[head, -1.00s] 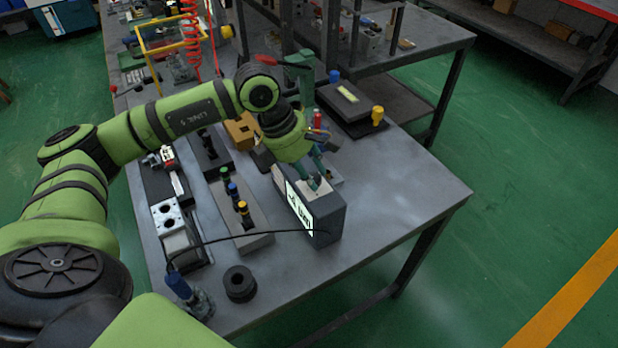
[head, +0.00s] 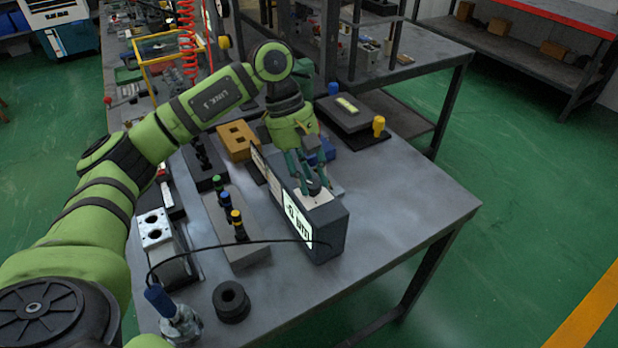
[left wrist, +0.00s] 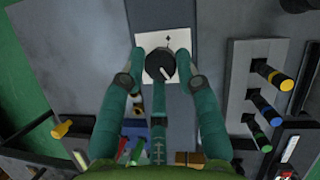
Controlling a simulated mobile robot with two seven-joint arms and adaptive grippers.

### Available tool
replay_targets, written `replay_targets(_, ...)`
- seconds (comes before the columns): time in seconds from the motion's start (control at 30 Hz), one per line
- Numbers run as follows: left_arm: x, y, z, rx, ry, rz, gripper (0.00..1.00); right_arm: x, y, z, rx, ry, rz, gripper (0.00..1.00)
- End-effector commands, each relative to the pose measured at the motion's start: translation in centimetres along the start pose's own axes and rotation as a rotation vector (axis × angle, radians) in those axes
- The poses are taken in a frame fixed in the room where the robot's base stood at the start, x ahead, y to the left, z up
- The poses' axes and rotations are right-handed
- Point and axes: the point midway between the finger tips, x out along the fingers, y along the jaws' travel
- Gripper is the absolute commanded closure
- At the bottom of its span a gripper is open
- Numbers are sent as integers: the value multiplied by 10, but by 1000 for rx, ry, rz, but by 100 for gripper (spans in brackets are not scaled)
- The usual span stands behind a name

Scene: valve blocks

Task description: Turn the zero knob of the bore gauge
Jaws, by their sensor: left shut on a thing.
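The bore gauge's display box (head: 330,238) is a dark grey block with a lit screen (head: 297,222) on its left face. On its top is a pale plate (left wrist: 178,39) with a black round zero knob (left wrist: 160,65) bearing a white pointer line, which slants to the lower right in the left wrist view. My left gripper (head: 314,188) reaches down onto the box top. In the left wrist view its green fingers (left wrist: 160,72) are shut around the knob. A black cable runs from the box toward a blue-topped probe (head: 170,312). My right gripper is out of view.
Left of the box stands a grey block with green, blue and yellow-topped plugs (head: 234,235). A black ring (head: 231,301) lies near the front edge. An orange block (head: 237,140) is behind. The table right of the box is clear.

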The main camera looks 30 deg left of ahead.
Motion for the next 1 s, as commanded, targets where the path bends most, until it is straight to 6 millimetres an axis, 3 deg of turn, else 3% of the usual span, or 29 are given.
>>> replay_targets(0.57, 3, -2, 2, 37, -5, -24, 100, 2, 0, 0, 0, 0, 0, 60)
replay_targets(0.6, 3, -2, 2, 37, -5, -24, 59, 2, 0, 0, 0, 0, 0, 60)
replay_targets(0.63, 3, -2, 2, 37, -5, -24, 47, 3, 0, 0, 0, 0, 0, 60)
replay_targets(1.0, -1, 0, 1, 32, -1, -17, 46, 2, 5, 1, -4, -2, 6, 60)
